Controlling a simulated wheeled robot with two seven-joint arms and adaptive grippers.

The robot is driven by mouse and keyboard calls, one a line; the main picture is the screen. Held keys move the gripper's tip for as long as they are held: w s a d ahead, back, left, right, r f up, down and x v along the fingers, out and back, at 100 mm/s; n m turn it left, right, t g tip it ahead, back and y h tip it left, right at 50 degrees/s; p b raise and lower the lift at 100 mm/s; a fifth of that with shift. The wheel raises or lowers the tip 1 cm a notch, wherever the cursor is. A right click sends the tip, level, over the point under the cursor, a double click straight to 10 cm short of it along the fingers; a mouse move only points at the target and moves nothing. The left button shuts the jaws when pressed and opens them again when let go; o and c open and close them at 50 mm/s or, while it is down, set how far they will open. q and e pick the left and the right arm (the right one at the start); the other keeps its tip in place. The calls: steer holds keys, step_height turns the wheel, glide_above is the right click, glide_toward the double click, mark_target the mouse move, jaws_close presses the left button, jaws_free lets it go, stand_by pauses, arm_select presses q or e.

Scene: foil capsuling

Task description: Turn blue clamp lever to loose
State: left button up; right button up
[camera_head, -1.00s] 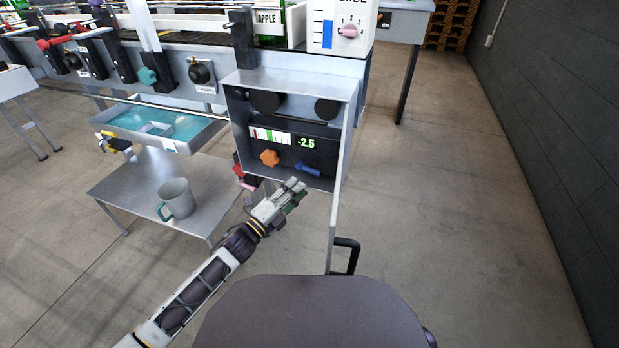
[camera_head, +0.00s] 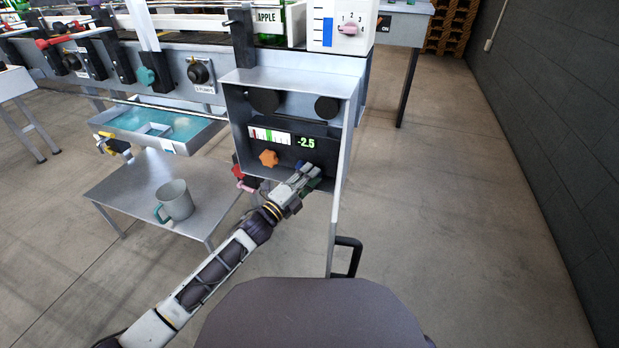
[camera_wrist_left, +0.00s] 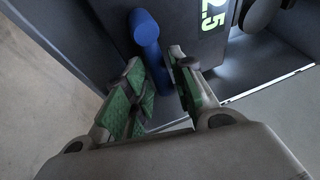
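The blue clamp lever (camera_wrist_left: 146,30) is on the dark panel inside the open cabinet. In the left wrist view its round end sits beyond my fingertips, and its shaft runs down between the two fingers. My left gripper (camera_head: 308,172) reaches into the cabinet's lower right and hides most of the lever in the head view. In the left wrist view (camera_wrist_left: 160,75) its green-padded fingers are apart, one on each side of the lever's shaft. Whether either pad touches it I cannot tell. My right gripper is not in view.
An orange star knob (camera_head: 268,158) sits left of the lever, below a gauge and a green "-2.5" display (camera_head: 306,142). The cabinet door (camera_head: 339,190) stands open on the right.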

arm_select(q)
steer(key=shift+c, duration=0.3)
jaws_close()
stand_by(0.3)
